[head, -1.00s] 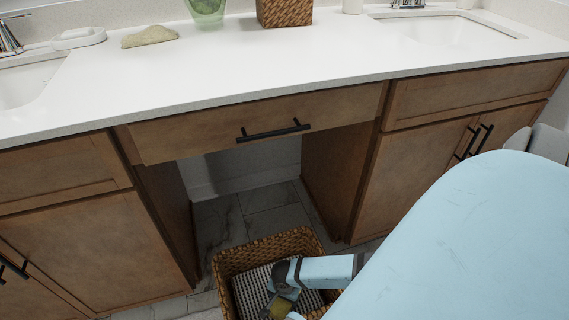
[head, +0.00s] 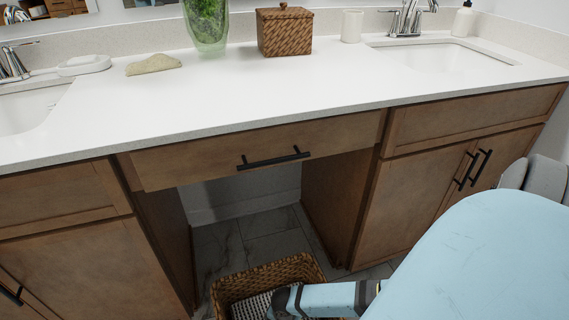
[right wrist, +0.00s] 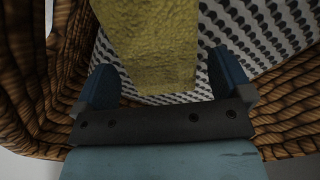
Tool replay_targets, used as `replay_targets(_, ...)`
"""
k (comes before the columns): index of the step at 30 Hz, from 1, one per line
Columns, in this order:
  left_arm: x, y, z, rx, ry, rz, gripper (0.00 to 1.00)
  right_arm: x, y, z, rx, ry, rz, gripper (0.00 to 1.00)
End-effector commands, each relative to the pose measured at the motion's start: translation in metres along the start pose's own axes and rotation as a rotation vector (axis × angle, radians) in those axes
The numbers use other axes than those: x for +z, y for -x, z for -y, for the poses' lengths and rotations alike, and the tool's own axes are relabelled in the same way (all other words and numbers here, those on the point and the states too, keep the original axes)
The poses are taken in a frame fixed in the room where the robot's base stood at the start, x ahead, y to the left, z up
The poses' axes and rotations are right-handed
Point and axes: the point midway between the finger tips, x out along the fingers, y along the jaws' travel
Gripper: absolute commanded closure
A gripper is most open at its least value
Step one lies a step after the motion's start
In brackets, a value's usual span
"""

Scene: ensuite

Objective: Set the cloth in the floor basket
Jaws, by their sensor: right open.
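A yellow cloth (right wrist: 155,40) is inside the woven floor basket (right wrist: 60,75) in the right wrist view, over a black-and-white patterned fabric or lining (right wrist: 262,32). My right gripper (right wrist: 162,78) is open in the basket, one finger on each side of the cloth's near end, with gaps beside it. In the head view the basket (head: 225,288) stands on the floor at the bottom edge, partly cut off. My right arm reaches over it from the right and hides part of its inside; the yellow cloth is not visible there. My left gripper is not in view.
A white counter (head: 270,85) with wooden cabinets runs across, with an open knee space behind the basket. On it are a beige folded item (head: 153,64), a soap dish (head: 84,65), a green glass vase (head: 207,25), a lidded wicker box (head: 284,32) and a white cup (head: 351,26).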

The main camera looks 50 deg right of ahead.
Motion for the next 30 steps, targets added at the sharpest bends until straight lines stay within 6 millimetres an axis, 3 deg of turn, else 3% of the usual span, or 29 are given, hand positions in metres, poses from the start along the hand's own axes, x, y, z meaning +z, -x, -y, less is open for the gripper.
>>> replay_targets(1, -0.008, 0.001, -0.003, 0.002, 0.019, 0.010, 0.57, 0.000, 0.016, 0.000, -0.002, 0.000, 0.001, 0.03)
replay_targets(4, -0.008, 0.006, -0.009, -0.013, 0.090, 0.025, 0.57, 0.000, 0.039, 0.000, -0.002, 0.000, 0.001, 0.03)
replay_targets(6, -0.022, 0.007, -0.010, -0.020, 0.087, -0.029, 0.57, 0.000, 0.055, 0.000, -0.002, 0.000, 0.001, 0.03)
replay_targets(12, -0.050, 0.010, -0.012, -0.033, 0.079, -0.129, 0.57, 0.001, 0.091, 0.000, -0.002, 0.000, 0.001, 0.03)
replay_targets(18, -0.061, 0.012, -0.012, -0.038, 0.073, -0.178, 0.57, 0.000, 0.107, 0.000, -0.001, 0.000, 0.001, 0.03)
replay_targets(30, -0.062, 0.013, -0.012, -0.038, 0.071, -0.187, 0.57, 0.000, 0.108, 0.000, -0.001, 0.000, 0.000, 0.03)
